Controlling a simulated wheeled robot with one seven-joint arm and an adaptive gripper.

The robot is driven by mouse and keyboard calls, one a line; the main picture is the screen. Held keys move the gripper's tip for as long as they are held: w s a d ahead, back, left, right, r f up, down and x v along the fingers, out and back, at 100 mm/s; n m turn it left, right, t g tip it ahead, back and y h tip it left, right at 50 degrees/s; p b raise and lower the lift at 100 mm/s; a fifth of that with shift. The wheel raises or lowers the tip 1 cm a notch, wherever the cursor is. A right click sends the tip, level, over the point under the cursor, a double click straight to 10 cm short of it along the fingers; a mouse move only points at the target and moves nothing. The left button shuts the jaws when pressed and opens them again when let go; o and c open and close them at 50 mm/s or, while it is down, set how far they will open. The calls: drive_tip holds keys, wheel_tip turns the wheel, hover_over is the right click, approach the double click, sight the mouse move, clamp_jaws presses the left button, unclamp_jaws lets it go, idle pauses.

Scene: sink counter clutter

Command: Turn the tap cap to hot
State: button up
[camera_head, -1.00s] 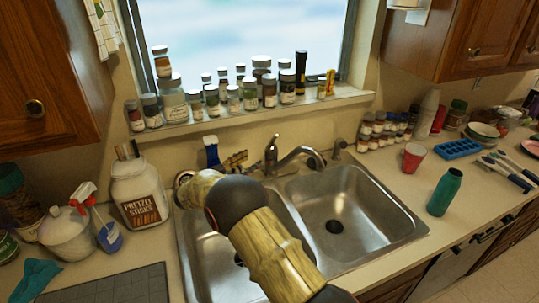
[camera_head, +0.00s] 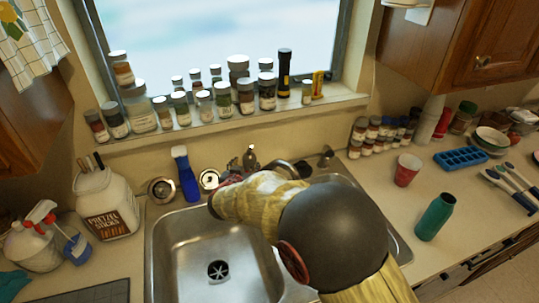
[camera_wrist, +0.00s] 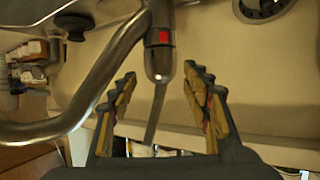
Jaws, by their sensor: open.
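The metal tap cap (camera_head: 250,158) stands at the back of the sink, partly behind my arm in the head view. In the wrist view the tap cap (camera_wrist: 161,58) has a red mark on its side, and a thin lever extends from it. The curved spout (camera_wrist: 98,82) runs down the left side of that view. My gripper (camera_wrist: 160,74) is open, with one finger on each side of the cap's end and visible gaps to both. In the head view my arm hides most of the gripper.
The double sink (camera_head: 188,262) lies below my arm. A blue bottle (camera_head: 186,176) stands left of the tap. Several spice jars (camera_head: 222,99) line the window sill behind. A red cup (camera_head: 406,170) and a green bottle (camera_head: 435,217) stand on the right counter.

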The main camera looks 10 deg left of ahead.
sight(248, 162)
drive_tip(key=b+x, duration=0.1)
drive_tip(key=x, duration=0.6)
drive_tip(key=shift+w+f+b, duration=0.1)
drive_tip(key=shift+w+b, duration=0.1)
drive_tip(key=shift+b, duration=0.15)
drive_tip(key=shift+c, duration=0.4)
drive_tip(key=c, duration=0.7)
drive_tip(key=shift+c, duration=0.6)
